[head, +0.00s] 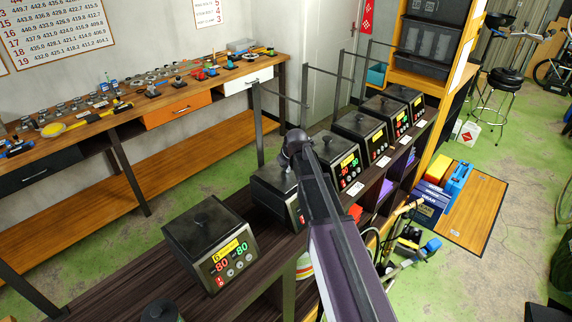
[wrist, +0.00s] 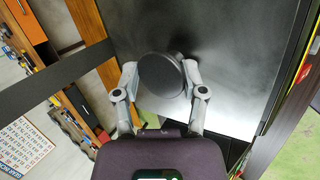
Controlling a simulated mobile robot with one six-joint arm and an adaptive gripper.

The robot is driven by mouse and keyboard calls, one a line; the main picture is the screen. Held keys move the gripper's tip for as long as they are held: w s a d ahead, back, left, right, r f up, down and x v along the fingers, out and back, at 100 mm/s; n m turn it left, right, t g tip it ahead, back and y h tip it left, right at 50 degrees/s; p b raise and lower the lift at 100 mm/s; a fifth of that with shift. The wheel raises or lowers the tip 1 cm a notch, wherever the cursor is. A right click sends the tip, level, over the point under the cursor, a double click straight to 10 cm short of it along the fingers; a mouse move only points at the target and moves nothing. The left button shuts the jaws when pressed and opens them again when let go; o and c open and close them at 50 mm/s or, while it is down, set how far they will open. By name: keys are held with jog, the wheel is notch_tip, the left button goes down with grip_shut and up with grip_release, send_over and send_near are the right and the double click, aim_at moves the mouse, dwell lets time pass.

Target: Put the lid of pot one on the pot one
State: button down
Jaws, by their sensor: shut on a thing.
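In the wrist view my gripper (wrist: 161,78) is shut on a round dark knob (wrist: 158,70), with one grey finger on each side. A broad dark, shiny surface (wrist: 225,45) lies behind the knob; I cannot tell whether it is the lid or the pot's top. In the head view my arm reaches to a dark box-shaped pot (head: 268,184) in the middle of the row. My arm hides part of this pot and its display. The fingers are mostly hidden there. I cannot tell whether the lid is seated or raised, or which pot is pot one.
A nearer pot (head: 211,228) with a lit display stands at the front left. Several similar pots (head: 358,130) line the bench behind my arm. Upright metal posts (head: 257,125) rise along the bench. A wooden workbench (head: 150,100) with tools stands along the wall.

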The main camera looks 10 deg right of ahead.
jog(key=shift+f+b, duration=0.45)
jog(key=shift+f, duration=0.2)
jog(key=shift+c, duration=0.4)
grip_release()
jog(key=shift+r, duration=0.15)
